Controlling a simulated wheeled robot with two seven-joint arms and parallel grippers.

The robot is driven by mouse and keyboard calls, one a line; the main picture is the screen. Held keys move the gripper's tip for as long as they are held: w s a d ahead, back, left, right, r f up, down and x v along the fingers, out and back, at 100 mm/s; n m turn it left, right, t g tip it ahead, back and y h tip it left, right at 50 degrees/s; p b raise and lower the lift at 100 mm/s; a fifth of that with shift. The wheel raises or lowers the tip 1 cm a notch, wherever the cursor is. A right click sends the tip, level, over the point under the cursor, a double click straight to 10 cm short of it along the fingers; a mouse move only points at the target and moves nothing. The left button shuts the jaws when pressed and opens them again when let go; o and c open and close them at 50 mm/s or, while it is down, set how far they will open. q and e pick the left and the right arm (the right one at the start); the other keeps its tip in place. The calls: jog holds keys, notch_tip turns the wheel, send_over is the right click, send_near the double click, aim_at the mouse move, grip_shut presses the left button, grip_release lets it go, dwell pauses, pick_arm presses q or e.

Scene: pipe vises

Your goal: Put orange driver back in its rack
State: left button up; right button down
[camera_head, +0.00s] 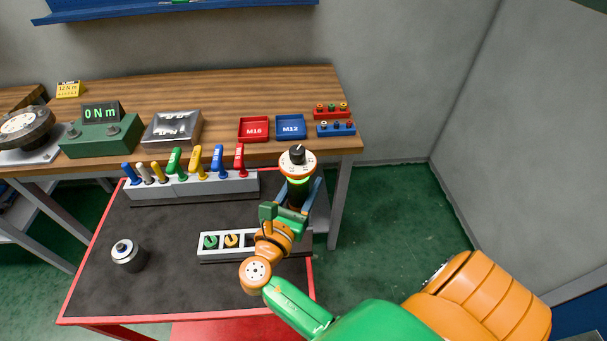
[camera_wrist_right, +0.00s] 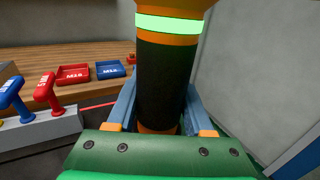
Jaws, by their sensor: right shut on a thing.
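An orange-and-black driver (camera_head: 297,168) with a glowing green ring stands upright in my right gripper (camera_head: 296,202), above the right side of the cart. The right wrist view shows its black grip (camera_wrist_right: 165,80) between the two blue fingers, which are shut on it. Its lower end is hidden by the gripper. A long grey rack (camera_head: 191,187) with several coloured handles stands on the cart left of the gripper. A smaller pale rack (camera_head: 223,256) with green and yellow round pieces lies nearer, partly hidden by my right arm. My left gripper is not in view.
The red-edged cart (camera_head: 175,280) has a dark mat. A dark-and-silver cylinder (camera_head: 127,254) stands at its left. The wooden bench (camera_head: 230,95) behind holds a red tray (camera_head: 254,129), a blue tray (camera_head: 291,126) and a green meter (camera_head: 102,137). Open floor lies to the right.

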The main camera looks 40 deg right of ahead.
jog(key=shift+f+b, duration=1.9)
jog(key=shift+f, duration=0.65)
dwell(1.6)
jog(key=shift+s+f, duration=0.1)
dwell(0.8)
jog(key=shift+c, duration=1.1)
grip_release()
